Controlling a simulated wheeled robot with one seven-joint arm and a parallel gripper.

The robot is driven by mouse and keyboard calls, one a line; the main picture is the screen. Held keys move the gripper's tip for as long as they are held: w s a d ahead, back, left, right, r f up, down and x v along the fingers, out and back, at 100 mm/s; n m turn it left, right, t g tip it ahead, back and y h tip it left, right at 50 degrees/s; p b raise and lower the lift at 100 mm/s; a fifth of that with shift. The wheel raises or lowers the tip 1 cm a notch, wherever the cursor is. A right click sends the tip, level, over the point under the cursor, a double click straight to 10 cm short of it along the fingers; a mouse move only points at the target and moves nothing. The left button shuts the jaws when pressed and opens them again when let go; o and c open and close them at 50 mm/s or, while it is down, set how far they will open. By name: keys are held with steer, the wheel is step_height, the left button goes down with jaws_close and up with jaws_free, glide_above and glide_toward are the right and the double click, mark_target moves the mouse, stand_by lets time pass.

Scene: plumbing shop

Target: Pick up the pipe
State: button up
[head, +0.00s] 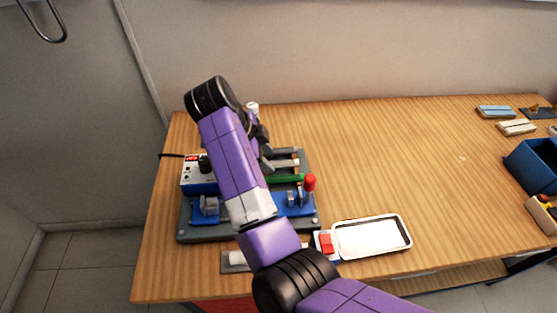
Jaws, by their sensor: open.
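My purple arm reaches over a machine (188,228) with a grey base and blue blocks on the wooden table. My gripper (268,158) is dark, partly hidden behind the arm's last links, over the back part of the machine. It is open. Pale rod-like pieces (288,162) lie just right of the gripper; one may be the pipe, but I cannot tell which. A green bar (287,179) lies in front of them. A small white cylinder top (252,106) shows behind the gripper. I cannot tell whether the fingers touch anything.
A red-knobbed lever (309,184) stands at the machine's right. A control box (197,172) sits at its left. An empty white tray (404,221) and a red switch (326,243) are in front. A blue bin (530,168) is far right. The table's middle is clear.

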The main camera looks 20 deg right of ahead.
mark_target(279, 164)
steer(key=shift+x, duration=1.3)
jaws_close()
